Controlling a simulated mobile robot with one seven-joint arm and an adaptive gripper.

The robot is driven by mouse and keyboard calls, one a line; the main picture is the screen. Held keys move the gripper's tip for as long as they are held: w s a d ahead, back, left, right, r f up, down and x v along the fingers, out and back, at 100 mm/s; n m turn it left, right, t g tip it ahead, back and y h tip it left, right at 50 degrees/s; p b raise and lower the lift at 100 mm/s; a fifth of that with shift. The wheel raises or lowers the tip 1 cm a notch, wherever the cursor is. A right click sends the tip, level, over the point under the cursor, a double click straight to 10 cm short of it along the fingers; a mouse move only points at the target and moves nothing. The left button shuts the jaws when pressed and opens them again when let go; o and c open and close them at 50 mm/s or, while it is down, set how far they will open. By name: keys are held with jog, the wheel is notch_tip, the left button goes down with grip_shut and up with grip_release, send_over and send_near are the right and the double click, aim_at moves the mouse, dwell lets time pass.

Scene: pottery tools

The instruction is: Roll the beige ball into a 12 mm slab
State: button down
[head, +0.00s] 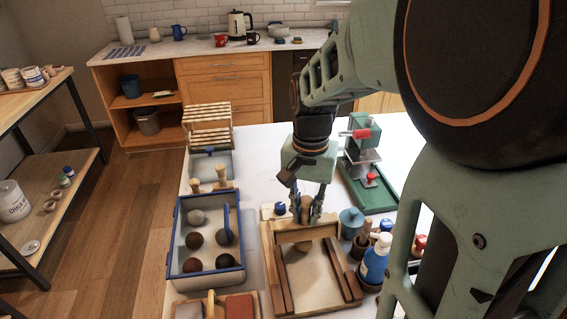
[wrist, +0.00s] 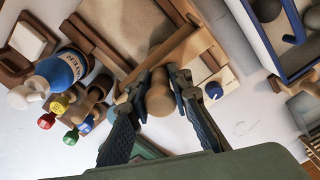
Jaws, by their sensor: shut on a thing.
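Dark brown strips (head: 283,283) lie along both sides of the board.
A blue-edged tray (head: 176,240) with several balls stands left of the board. A green press (head: 368,190) stands behind right.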

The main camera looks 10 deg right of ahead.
jog(key=shift+f, duration=0.3)
jog(key=shift+w+f, duration=0.1)
jog(key=shift+w, duration=0.2)
jog(key=shift+s, duration=0.15)
jog(key=shift+s+f, duration=0.1)
jog(key=shift+f, duration=0.1)
jog(key=shift+s, duration=0.15)
